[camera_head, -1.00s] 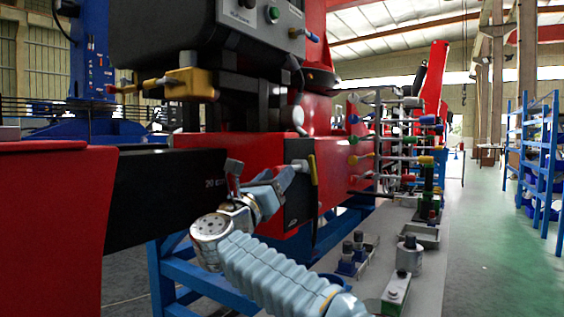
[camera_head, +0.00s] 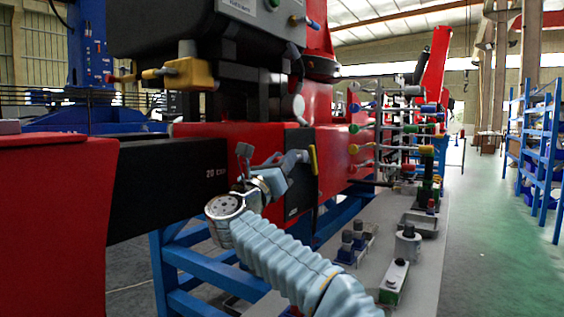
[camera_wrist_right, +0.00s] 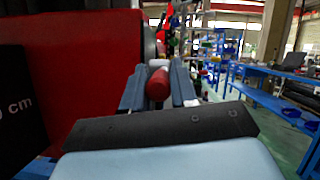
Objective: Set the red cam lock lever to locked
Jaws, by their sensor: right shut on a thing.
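The red cam lock lever shows its rounded red handle (camera_wrist_right: 158,84) in the right wrist view, between the two blue-grey fingers. My right gripper (camera_wrist_right: 159,86) is shut on this handle. In the head view my right gripper (camera_head: 288,160) reaches up to the dark panel at the end of the black beam. The red handle is mostly hidden there by the fingers, and I cannot read its exact angle. My left gripper is in neither view.
A yellow handle (camera_head: 313,160) stands upright just right of my right gripper. The black beam (camera_head: 170,185) lies to the left. A rack of coloured levers (camera_head: 395,130) and a grey bench (camera_head: 372,265) with small parts stand at the right.

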